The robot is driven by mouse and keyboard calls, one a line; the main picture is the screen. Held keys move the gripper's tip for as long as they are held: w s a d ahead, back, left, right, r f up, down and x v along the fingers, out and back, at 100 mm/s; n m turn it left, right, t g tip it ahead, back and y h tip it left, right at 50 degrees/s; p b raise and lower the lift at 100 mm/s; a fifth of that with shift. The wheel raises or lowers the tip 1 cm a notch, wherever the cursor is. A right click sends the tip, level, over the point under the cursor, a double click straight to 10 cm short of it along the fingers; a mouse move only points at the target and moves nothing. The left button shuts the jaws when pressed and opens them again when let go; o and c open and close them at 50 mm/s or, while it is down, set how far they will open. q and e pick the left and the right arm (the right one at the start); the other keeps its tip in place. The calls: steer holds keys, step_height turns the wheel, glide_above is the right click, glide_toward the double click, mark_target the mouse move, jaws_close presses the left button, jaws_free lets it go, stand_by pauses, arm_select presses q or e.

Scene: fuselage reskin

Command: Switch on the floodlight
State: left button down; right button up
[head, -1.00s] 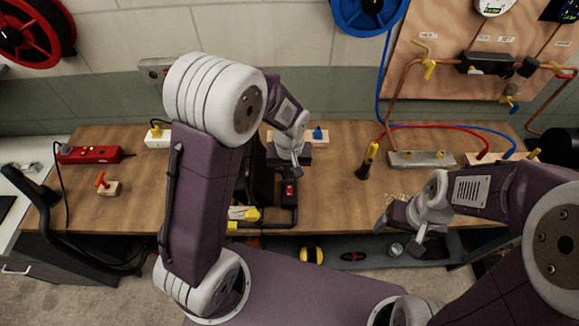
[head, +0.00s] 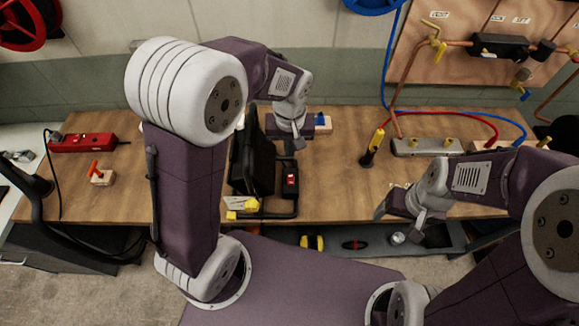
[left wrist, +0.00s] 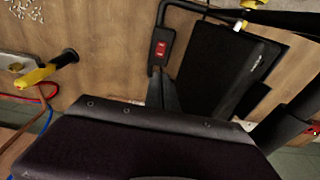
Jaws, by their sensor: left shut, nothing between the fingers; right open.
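The black floodlight (head: 256,158) stands on the bench, its flat panel tilted, on a black tube frame. A red rocker switch (head: 290,182) sits in a black box on the frame's right side. The switch also shows in the left wrist view (left wrist: 161,49), with the floodlight panel (left wrist: 212,65) to its right. My left gripper (head: 299,146) is shut and empty, pointing down a little beyond the switch; its fingertips (left wrist: 162,77) appear just below the switch box in the wrist view. Contact cannot be told. My right gripper (head: 397,222) is open and empty at the bench's front edge.
A yellow-and-black tool (head: 372,148) stands upright right of the floodlight. A red power strip (head: 85,142) and an orange-handled block (head: 98,173) are at left. Bare bench (head: 335,180) lies right of the switch.

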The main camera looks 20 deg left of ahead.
mark_target(290, 176)
arm_select(q)
steer(key=f, duration=0.8)
steer(key=w+f, duration=0.1)
steer(key=f, duration=0.4)
steer(key=shift+f+p, duration=0.1)
steer(key=shift+p, duration=0.3)
steer(key=shift+w+a+f, duration=0.1)
steer(key=shift+f, duration=0.15)
arm_select(e)
steer(key=shift+s+d+r, duration=0.1)
steer(key=shift+s+r, duration=0.1)
steer(key=shift+r, duration=0.3)
steer(key=shift+f, duration=0.1)
arm_select(q)
steer(key=shift+f+b, duration=0.45)
steer(key=shift+b, duration=0.1)
steer(key=shift+r+p, duration=0.3)
arm_select(e)
steer(key=shift+s+f, duration=0.15)
arm_select(q)
steer(key=shift+s+f, duration=0.1)
steer(key=shift+s, duration=0.1)
